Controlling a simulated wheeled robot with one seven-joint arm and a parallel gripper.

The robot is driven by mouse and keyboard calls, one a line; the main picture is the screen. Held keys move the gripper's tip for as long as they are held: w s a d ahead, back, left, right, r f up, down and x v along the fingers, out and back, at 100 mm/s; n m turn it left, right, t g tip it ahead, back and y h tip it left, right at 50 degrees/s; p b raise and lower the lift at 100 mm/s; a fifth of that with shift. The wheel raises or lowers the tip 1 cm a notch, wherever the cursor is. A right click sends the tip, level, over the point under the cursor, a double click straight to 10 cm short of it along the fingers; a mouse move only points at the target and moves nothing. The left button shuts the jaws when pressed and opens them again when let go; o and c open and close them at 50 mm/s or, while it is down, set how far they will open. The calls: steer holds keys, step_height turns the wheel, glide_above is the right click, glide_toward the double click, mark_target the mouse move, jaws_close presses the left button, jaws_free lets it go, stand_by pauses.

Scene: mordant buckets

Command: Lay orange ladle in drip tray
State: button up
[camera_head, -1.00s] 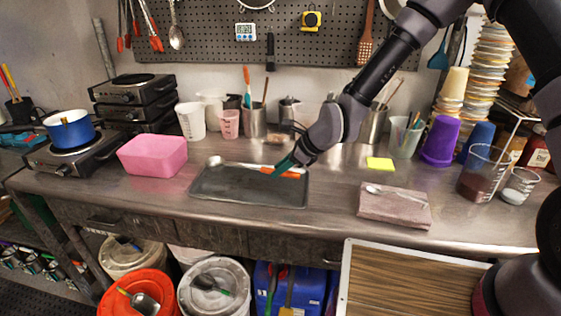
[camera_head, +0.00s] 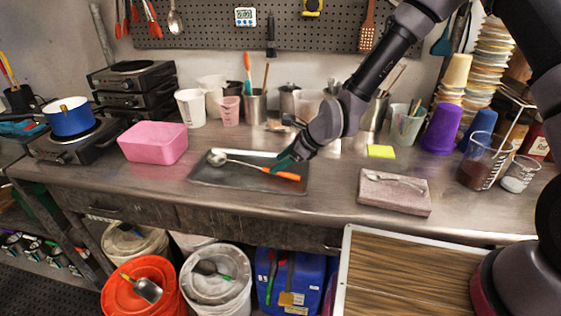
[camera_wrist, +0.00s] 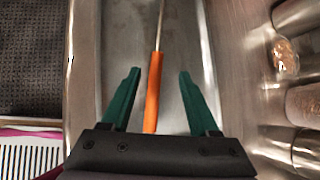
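The orange ladle (camera_head: 255,168) lies in the dark metal drip tray (camera_head: 215,184), with its steel bowl toward the tray's left back and its orange handle toward the right. The handle (camera_wrist: 152,93) also shows in the wrist view, running between my fingers over the tray floor (camera_wrist: 178,60). My gripper (camera_head: 284,160) is just behind the handle in the head view. In the wrist view my gripper (camera_wrist: 157,75) is open, with its green fingers apart on both sides of the handle and gaps to each.
A pink tub (camera_head: 153,143) stands left of the tray. A pinkish block (camera_head: 394,195) with a spoon on it lies to the right, near a yellow note (camera_head: 381,151). Several cups and containers line the back. Bare counter separates the tray from the block.

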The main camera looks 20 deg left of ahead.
steer(key=v, duration=1)
steer(key=shift+d+r, duration=0.3)
steer(key=w+d+r+n+t+h, duration=0.2)
steer(key=w+d+r+n+h, duration=0.15)
steer(key=d+r, duration=0.55)
steer(key=w+d+r+n+t+h, duration=0.15)
steer(key=d+r+n, duration=0.3)
steer(key=d, duration=0.75)
steer(key=s+d+r+n+t+h, duration=0.1)
steer(key=s+d+r+n, duration=0.4)
steer(key=s+d+r, duration=0.8)
steer(key=shift+d+r+t, duration=0.45)
steer(key=shift+d+r, duration=1.15)
steer(key=shift+r, duration=0.2)
